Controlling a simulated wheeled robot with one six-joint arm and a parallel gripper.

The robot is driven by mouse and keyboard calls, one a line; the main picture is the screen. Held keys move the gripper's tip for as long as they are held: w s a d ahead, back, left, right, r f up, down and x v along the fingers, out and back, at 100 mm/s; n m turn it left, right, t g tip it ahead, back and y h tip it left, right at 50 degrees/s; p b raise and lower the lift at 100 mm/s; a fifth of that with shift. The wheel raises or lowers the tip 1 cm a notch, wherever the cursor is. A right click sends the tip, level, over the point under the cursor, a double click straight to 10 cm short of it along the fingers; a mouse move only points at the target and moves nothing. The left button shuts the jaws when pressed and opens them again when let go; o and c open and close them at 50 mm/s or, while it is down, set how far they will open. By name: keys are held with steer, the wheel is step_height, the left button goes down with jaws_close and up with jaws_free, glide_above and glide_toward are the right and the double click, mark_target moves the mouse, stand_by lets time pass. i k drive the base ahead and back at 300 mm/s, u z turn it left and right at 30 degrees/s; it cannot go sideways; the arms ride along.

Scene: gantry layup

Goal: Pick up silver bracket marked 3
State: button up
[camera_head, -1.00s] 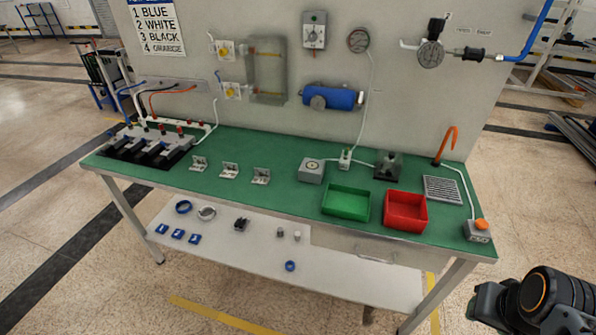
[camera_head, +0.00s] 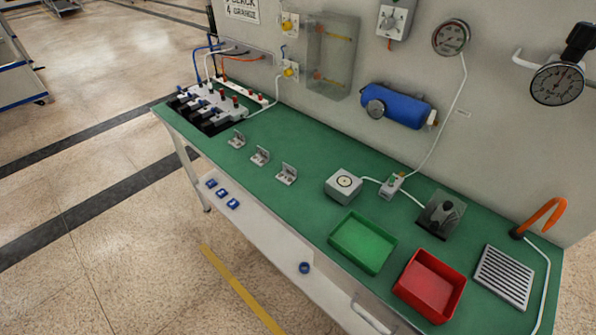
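Three small silver brackets stand in a row on the green bench top (camera_head: 322,212): a left one (camera_head: 237,140), a middle one (camera_head: 260,156) and a right one (camera_head: 287,174). They look alike, with an upright plate on a flat base. Any marks on them are too small to read, so I cannot tell which is marked 3. My gripper is not in view.
Right of the brackets are a white box with a round dial (camera_head: 344,186), a green tray (camera_head: 362,242) and a red tray (camera_head: 430,287). A black-and-white valve block (camera_head: 212,107) stands at the far left. The bench top around the brackets is clear.

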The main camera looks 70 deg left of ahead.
mark_target(289, 174)
steer(key=u, duration=2.7)
steer(key=i, duration=0.5)
steer(key=u, duration=1.5)
steer(key=i, duration=2.95)
steer(key=z, duration=3.95)
